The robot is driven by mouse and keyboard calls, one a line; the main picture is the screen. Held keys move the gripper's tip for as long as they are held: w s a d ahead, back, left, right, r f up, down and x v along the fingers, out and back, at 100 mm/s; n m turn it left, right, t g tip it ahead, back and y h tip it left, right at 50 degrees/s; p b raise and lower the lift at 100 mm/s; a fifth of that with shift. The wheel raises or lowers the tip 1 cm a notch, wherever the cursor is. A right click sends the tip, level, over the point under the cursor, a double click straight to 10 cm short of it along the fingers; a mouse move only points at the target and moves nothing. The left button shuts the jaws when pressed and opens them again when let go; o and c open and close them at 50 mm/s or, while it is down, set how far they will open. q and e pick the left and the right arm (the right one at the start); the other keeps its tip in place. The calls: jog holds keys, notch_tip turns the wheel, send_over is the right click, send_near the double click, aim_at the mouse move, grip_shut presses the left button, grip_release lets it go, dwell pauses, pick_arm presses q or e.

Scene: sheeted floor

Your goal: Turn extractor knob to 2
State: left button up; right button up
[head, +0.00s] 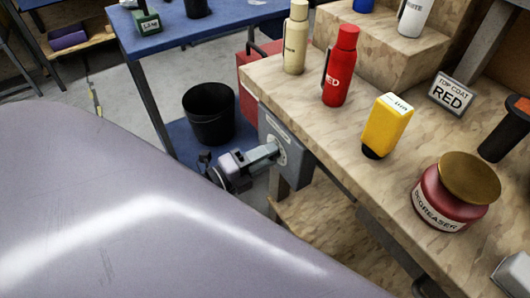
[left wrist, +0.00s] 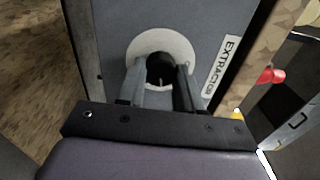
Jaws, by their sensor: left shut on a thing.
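The extractor panel (head: 290,148) is a grey box on the side of the wooden bench. Its black knob (left wrist: 160,70) sits on a round pale dial (left wrist: 137,50) in the left wrist view, beside a label reading EXTRACTOR (left wrist: 222,64). My left gripper (head: 272,152) reaches the dial from the left in the head view. In the left wrist view its two fingers (left wrist: 160,88) are shut on the knob, one on each side. The dial's numbers cannot be read, so the knob's setting is unclear. My right gripper is not in view.
The wooden bench (head: 330,117) holds a red bottle (head: 341,70), a cream bottle (head: 295,40), a yellow container (head: 386,122) and a degreaser jar (head: 450,205). A black bin (head: 209,115) stands behind my left gripper. A large smooth grey-purple surface fills the lower left.

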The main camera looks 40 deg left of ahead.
pick_arm(q)
jog(key=o, duration=1)
jog(key=shift+o, duration=0.2)
jog(key=shift+s, duration=0.1)
jog(key=v, duration=0.7)
